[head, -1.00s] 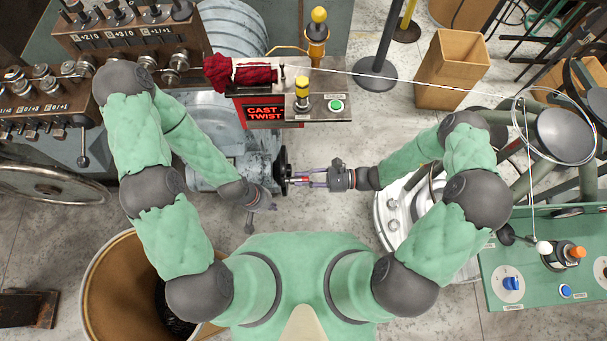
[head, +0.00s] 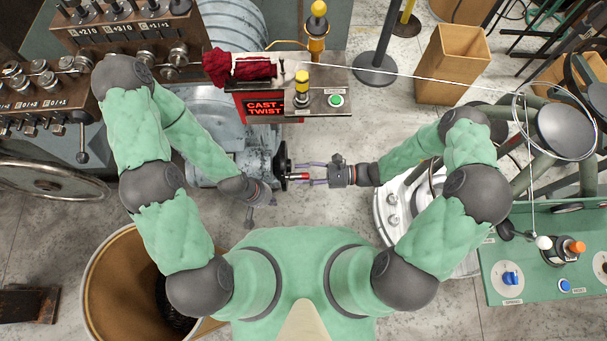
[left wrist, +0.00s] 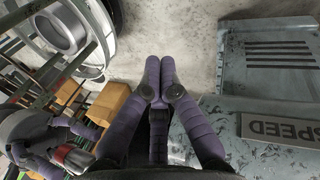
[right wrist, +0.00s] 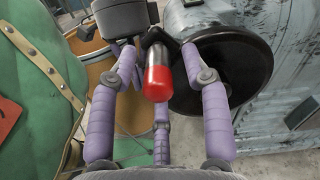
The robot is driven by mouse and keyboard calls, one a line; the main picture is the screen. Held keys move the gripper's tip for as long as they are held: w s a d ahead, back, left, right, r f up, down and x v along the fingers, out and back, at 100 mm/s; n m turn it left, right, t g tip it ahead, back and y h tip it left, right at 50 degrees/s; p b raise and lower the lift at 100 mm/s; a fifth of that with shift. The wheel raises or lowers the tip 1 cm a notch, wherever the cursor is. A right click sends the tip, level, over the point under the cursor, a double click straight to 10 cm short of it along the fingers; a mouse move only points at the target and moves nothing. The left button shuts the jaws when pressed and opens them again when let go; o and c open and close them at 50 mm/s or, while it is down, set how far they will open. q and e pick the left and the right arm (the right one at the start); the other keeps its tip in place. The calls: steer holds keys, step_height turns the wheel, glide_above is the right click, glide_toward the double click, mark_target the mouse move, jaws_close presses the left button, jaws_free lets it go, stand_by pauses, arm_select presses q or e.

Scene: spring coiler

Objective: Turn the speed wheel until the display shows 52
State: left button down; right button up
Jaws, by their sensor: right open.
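The speed wheel is a black disc on the grey machine housing, seen edge-on in the head view (head: 282,160) and large in the right wrist view (right wrist: 238,65). Its red-tipped handle (right wrist: 158,80) points out towards the right wrist camera. My right gripper (head: 308,172) is open, its purple fingers on either side of the handle with gaps visible. My left gripper (left wrist: 160,65) is shut and empty, its fingertips together beside the housing, left of the wheel in the head view. A SPEED plate (left wrist: 280,130) shows in the left wrist view. No number display is readable.
A red CAST TWIST sign (head: 265,107) and a small panel with a green button (head: 336,100) stand beyond the wheel. A green control panel (head: 530,285) is at the right. A brown barrel (head: 100,290) stands at lower left.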

steer(key=d, duration=1.2)
stand_by(0.3)
steer(key=s+a+f+n+g+h, duration=0.2)
steer(key=s+f+n+g+h, duration=0.4)
steer(key=s+f+h, duration=0.4)
steer(key=w+n+t+h, duration=0.1)
steer(key=t, duration=0.1)
steer(key=w+r+n+t+h, duration=0.1)
steer(key=w+n+t, duration=0.1)
steer(key=w+a+r+n+t+h, duration=0.1)
steer(key=n+t+h, duration=0.1)
steer(key=shift+w+a, duration=0.1)
steer(key=shift+w, duration=0.2)
